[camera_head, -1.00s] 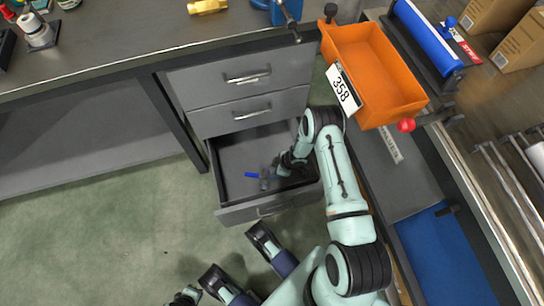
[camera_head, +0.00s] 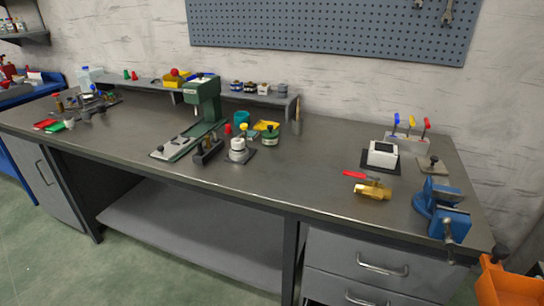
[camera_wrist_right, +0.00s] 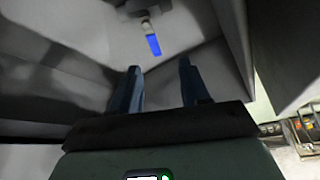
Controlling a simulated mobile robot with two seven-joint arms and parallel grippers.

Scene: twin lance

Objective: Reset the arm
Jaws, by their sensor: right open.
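My right gripper (camera_wrist_right: 160,75) shows in the right wrist view, its two dark fingers spread apart with nothing between them. In the head view neither of my arms shows. My left gripper is in no view now.
In the head view a long workbench (camera_head: 330,205) carries a green press (camera_head: 203,105), a blue vise (camera_head: 445,210), a brass part (camera_head: 373,191) and a white box device (camera_head: 382,154). An orange bin (camera_head: 505,287) is at the lower right. Drawers (camera_head: 370,262) sit under the bench.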

